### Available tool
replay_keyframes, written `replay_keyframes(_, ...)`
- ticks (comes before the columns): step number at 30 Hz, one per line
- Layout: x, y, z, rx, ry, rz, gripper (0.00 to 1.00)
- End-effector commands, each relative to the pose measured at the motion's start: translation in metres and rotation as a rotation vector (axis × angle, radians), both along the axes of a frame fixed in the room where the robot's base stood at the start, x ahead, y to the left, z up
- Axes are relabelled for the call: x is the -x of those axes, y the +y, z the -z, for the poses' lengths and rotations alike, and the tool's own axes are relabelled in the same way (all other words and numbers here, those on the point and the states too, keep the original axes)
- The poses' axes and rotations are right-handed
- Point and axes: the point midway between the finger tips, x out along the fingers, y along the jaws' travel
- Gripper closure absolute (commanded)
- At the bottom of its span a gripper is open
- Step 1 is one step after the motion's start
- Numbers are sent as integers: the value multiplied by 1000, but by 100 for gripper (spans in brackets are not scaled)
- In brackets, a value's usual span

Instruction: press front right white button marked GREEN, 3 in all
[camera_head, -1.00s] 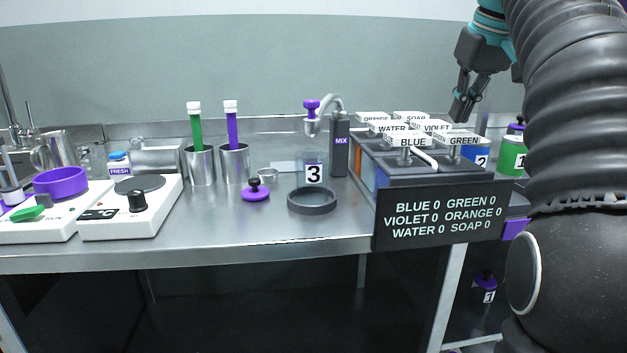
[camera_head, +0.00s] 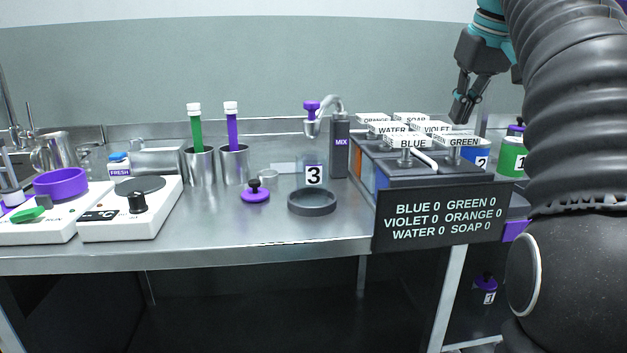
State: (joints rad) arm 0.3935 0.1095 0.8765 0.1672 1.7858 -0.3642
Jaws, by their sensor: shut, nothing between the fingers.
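The white button marked GREEN (camera_head: 463,140) is at the front right of a group of white labelled buttons on top of the dispenser box. The BLUE button (camera_head: 411,143) is left of it, with VIOLET (camera_head: 437,127) and WATER (camera_head: 391,129) behind. My gripper (camera_head: 462,112) is shut and empty, pointing down above the button group. Its fingertips appear close over the GREEN button in the picture; the exact gap cannot be told. The black display panel (camera_head: 440,216) reads GREEN 0, and every other count also shows 0.
A MIX post (camera_head: 340,148) with a spout stands left of the dispenser, above a dark ring (camera_head: 312,201) holding a clear vessel marked 3. A green can (camera_head: 512,157) and a blue can (camera_head: 476,156) stand at right. The table's front middle is clear.

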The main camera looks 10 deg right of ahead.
Motion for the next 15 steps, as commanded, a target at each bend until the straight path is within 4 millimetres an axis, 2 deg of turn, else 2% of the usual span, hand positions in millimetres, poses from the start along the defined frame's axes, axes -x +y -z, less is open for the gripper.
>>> replay_keyframes(15,0,0,15,0,1,0,100)
